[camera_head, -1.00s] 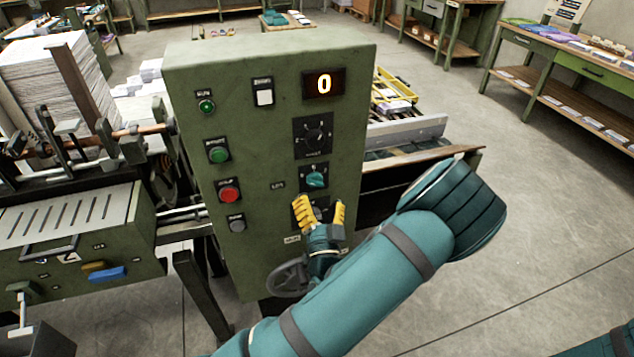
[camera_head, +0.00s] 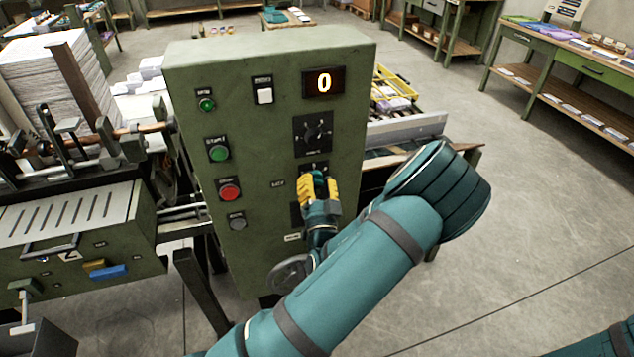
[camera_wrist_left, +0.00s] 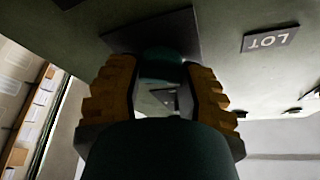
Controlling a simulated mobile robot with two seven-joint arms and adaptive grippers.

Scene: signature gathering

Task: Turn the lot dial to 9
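The lot dial is a teal knob (camera_head: 319,181) on a dark square plate, low on the front of the green control cabinet (camera_head: 265,130). My left gripper (camera_head: 320,188) is at the dial, with its yellow fingers on either side of the knob and close against it. In the left wrist view the rounded teal knob (camera_wrist_left: 162,62) sits between the two fingertips (camera_wrist_left: 162,75), which look shut on it. The knob's pointer is hidden. The LOT label (camera_wrist_left: 270,40) shows upside down beside the plate. My right gripper is out of view.
A larger black dial (camera_head: 315,132) sits above the lot dial. A green button (camera_head: 218,153), a red button (camera_head: 229,190) and a grey button (camera_head: 237,220) are at the left. A handwheel (camera_head: 290,273) is below my gripper.

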